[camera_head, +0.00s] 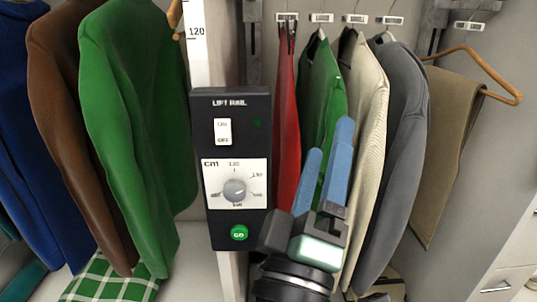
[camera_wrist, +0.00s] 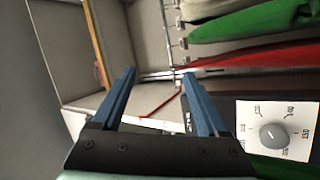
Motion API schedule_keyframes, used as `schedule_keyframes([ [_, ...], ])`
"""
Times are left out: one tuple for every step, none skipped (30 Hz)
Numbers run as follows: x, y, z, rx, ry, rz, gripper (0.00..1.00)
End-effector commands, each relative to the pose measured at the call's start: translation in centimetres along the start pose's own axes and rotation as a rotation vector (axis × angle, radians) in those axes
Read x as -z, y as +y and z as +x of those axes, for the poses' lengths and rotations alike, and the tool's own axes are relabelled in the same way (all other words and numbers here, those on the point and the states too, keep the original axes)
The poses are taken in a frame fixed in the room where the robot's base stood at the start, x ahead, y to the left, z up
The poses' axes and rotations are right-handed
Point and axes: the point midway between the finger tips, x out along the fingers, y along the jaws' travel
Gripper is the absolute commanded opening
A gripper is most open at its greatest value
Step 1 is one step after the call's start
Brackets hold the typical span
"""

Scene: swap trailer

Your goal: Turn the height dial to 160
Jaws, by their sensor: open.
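The height dial (camera_head: 235,190) is a round grey knob on a white plate marked "cm", low on a black panel (camera_head: 240,137) labelled "LIFT RAIL". Small numbers ring the knob; most are too small to read, and I cannot tell its setting. The dial also shows at the lower right of the wrist view (camera_wrist: 273,135). My gripper (camera_head: 329,140) has two blue fingers, open and empty, to the right of the panel in the head view. In the wrist view my gripper (camera_wrist: 160,77) points away from the dial, which lies to the right of the fingers, apart from them.
The panel also carries a white on/off switch (camera_head: 223,131) and a green GO button (camera_head: 239,232). A green jacket (camera_head: 130,130) hangs left of the panel. A red garment (camera_head: 286,120) and a grey jacket (camera_head: 400,130) hang on the right, close around my gripper.

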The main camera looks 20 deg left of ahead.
Motion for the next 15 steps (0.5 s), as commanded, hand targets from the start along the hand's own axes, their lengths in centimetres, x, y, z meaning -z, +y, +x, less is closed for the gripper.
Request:
schedule_keyframes([
  [0.9,-0.2,0.3,0.049,-0.002,-0.143,0.77],
  [1.1,-0.8,0.1,0.070,0.002,-0.237,0.77],
  [1.4,-1.6,-0.4,0.100,0.012,-0.363,0.77],
  [1.6,-2.3,-0.8,0.123,0.024,-0.458,0.77],
  [1.9,-2.8,-1.2,0.143,0.039,-0.553,0.77],
  [2.2,-3.6,-1.9,0.173,0.065,-0.680,0.77],
  [2.5,-4.2,-2.5,0.192,0.089,-0.776,0.77],
  [2.8,-4.7,-3.1,0.211,0.117,-0.872,0.77],
  [3.2,-5.4,-4.0,0.233,0.159,-0.998,0.77],
  [3.5,-5.8,-4.8,0.248,0.195,-1.092,0.77],
  [3.8,-6.3,-5.6,0.261,0.233,-1.183,0.77],
  [4.1,-6.9,-6.7,0.273,0.287,-1.299,0.77],
  [4.3,-7.3,-7.5,0.280,0.329,-1.380,0.77],
  [4.5,-7.7,-8.3,0.284,0.370,-1.457,0.77],
  [4.7,-8.1,-9.4,0.286,0.424,-1.550,0.77],
])
